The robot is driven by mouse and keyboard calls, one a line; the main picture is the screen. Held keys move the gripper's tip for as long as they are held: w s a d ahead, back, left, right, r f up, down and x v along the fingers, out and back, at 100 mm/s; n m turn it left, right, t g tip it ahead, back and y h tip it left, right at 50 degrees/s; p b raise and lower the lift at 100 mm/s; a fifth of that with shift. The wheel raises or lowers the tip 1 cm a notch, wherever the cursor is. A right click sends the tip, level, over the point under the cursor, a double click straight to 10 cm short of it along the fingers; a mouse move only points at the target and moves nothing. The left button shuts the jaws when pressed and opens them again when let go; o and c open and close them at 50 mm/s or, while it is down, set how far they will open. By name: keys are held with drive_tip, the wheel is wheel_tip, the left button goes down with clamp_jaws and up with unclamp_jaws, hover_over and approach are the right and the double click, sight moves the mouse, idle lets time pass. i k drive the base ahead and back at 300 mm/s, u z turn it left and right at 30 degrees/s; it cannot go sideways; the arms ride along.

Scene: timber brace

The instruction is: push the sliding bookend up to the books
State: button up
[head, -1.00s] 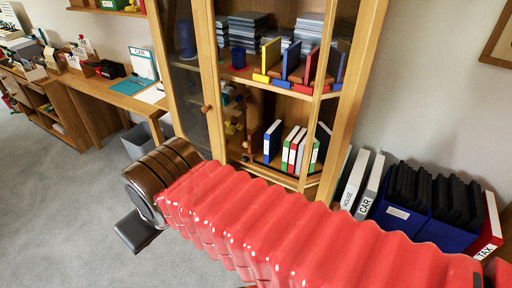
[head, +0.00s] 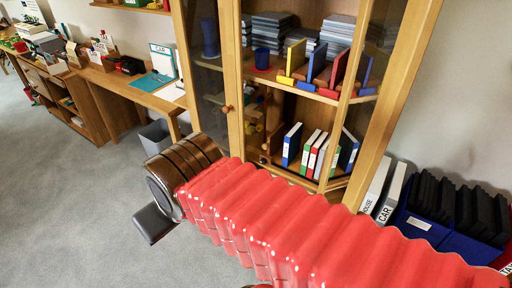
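In the head view, several books (head: 318,152) with white, blue, green, red and dark spines stand on the lower shelf of the wooden cabinet; the rightmost dark one leans. A brown wooden upright (head: 277,138) with a small knob at its foot stands left of them, apart from the blue book; it looks like the sliding bookend, but I cannot be sure. My gripper (head: 153,224) shows only as a dark block beyond my brown wrist, over the carpet, left of and outside the cabinet. Its fingers cannot be made out, and nothing is seen in it.
The cabinet's glass door (head: 212,80) has a round knob and stands at the left. Coloured upright panels (head: 318,65) stand on the upper shelf. Blue boxes (head: 420,222) and white binders (head: 390,190) stand at right. A grey bin (head: 155,137) stands by the desk. Carpet is clear at left.

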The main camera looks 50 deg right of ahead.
sight(275, 140)
drive_tip(key=i, duration=0.9)
drive_tip(key=z, duration=0.05)
